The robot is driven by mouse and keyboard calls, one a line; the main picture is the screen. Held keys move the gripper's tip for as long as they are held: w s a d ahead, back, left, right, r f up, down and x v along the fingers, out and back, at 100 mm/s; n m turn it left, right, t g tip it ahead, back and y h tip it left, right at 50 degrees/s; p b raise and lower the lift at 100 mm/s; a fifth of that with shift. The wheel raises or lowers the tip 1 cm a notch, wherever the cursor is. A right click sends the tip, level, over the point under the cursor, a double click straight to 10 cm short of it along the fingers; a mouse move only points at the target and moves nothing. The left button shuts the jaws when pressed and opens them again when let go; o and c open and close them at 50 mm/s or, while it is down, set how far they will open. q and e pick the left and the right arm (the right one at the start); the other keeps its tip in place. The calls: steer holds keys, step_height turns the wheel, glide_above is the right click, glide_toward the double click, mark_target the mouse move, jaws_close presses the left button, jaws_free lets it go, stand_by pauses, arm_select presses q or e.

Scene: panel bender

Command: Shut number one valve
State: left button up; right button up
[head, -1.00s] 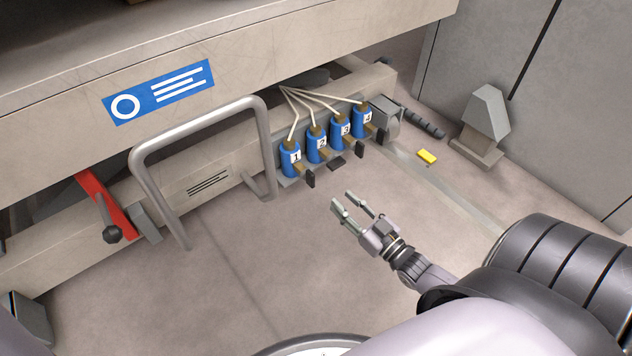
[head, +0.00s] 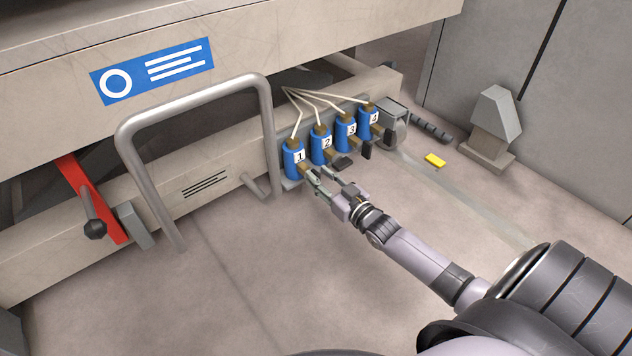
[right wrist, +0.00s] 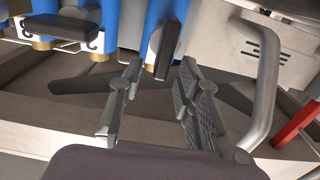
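Number one valve (head: 294,158) is a blue cylinder labelled 1, at the left end of a row of blue valves under the machine beam. My right gripper (head: 321,177) is open at its brass outlet and hides most of its black handle in the head view. In the right wrist view, the black handle (right wrist: 168,47) stands upright in line with the gap between the open fingers (right wrist: 162,72). I cannot tell whether the fingers touch it. Valve two's handle (right wrist: 62,27) lies crosswise there. My left gripper is not in view.
Valves two (head: 321,145), three (head: 346,131) and four (head: 368,119) stand close to the right. A bent grey tube (head: 190,108) stands left of valve one. A red lever bar (head: 88,192) is farther left. A yellow block (head: 435,160) lies on the clear floor.

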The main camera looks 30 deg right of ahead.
steer(key=shift+w+b, duration=0.4)
steer(key=shift+w, duration=0.75)
steer(key=shift+c, duration=0.4)
jaws_close()
